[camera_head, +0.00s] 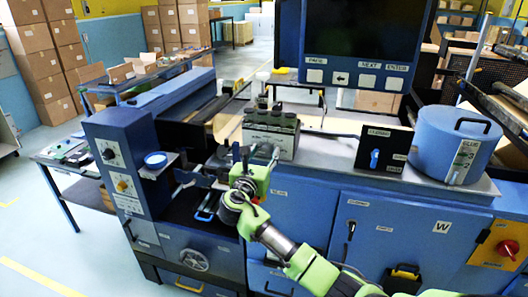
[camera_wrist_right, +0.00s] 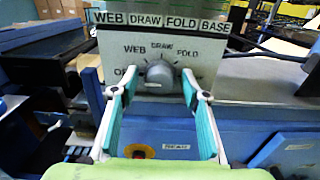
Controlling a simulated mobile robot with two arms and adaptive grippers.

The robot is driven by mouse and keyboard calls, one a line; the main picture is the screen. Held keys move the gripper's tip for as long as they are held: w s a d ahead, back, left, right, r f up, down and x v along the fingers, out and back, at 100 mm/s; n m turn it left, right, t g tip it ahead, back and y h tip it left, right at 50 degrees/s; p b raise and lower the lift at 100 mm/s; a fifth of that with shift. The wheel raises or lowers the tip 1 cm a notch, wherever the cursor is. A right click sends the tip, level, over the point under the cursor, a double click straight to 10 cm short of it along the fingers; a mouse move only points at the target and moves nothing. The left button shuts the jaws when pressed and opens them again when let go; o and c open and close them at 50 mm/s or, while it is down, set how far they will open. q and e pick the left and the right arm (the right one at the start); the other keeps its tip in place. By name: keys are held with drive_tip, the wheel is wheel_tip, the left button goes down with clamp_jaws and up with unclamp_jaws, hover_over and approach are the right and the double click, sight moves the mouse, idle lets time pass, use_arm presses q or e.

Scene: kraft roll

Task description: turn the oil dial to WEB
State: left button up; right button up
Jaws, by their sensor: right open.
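The oil dial (camera_wrist_right: 159,74) is a grey round knob on a pale plate, with OFF at its left, then WEB, DRAW and FOLD around its top. I cannot tell for sure which mark it points to. The plate is the front of the oil unit (camera_head: 270,137), which carries several dark-topped bottles. My right gripper (camera_head: 259,153) is open in front of this plate. In the right wrist view its two fingers (camera_wrist_right: 158,84) stand on either side of the dial, with clear gaps. The fingers partly cover the plate in the head view. My left gripper is not in view.
A black panel with a blue switch (camera_head: 375,158) and a blue glue pot (camera_head: 456,143) stand to the right on the machine top. A blue control box (camera_head: 125,160) stands at the left. A dark screen (camera_head: 360,28) hangs behind.

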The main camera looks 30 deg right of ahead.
drive_tip(key=c, duration=1.1)
drive_tip(key=m+b, duration=0.2)
drive_tip(key=m, duration=0.2)
drive_tip(key=shift+s+m+b, duration=0.1)
drive_tip(key=shift+m+b, duration=0.2)
drive_tip(key=shift+b, duration=0.1)
drive_tip(key=shift+m+b, duration=1.25)
drive_tip(key=shift+m, duration=0.85)
drive_tip(key=shift+r, duration=0.1)
